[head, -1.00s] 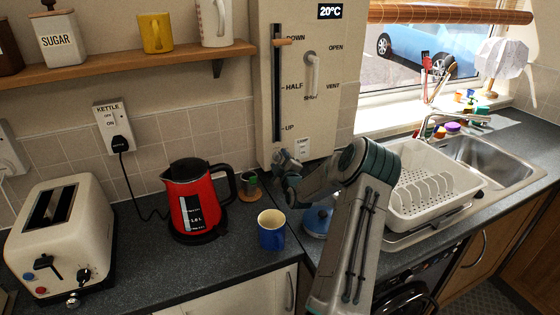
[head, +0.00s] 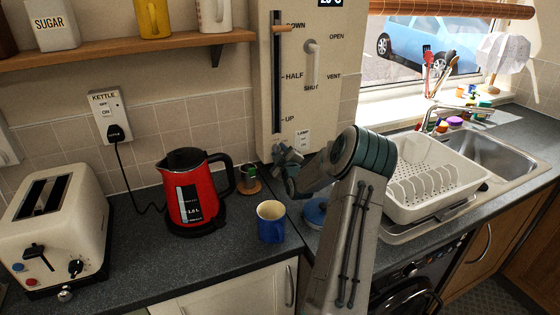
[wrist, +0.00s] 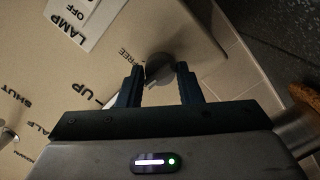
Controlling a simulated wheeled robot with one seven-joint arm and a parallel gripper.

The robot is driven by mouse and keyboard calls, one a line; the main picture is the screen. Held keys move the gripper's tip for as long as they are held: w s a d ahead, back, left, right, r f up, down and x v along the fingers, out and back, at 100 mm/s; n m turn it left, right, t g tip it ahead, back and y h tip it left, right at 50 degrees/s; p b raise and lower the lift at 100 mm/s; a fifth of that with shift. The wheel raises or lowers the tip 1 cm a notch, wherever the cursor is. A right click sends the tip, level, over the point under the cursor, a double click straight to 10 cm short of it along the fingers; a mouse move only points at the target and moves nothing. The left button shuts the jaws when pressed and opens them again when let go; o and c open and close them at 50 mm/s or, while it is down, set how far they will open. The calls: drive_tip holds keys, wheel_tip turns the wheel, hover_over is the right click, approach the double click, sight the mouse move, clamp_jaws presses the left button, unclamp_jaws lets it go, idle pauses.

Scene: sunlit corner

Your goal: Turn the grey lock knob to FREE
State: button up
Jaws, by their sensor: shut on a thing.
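The grey lock knob (wrist: 159,69) is on the lower part of the cream panel, in the upper middle of the wrist view. My gripper (wrist: 161,76) has one dark finger on each side of it and is shut on it. The word FREE (wrist: 123,53) is printed just left of the knob in that view. Other lettering around the knob is hidden by my fingers. In the head view my gripper (head: 286,158) is at the bottom edge of the panel (head: 345,100), and it hides the knob there.
A LAMP switch label (head: 302,140) is just above my gripper. A white dish rack (head: 430,185) stands right of my arm.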

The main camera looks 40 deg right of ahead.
drive_tip(key=shift+m+g+y+b, duration=0.45)
drive_tip(key=shift+m+b, duration=2.35)
drive_tip(key=shift+m, duration=2.1)
drive_tip(key=o, duration=1)
drive_tip(key=shift+r, duration=0.1)
drive_tip(key=shift+c, duration=0.2)
drive_tip(key=b+v, duration=0.1)
drive_tip(key=v, duration=0.6)
drive_tip(key=shift+s, duration=0.3)
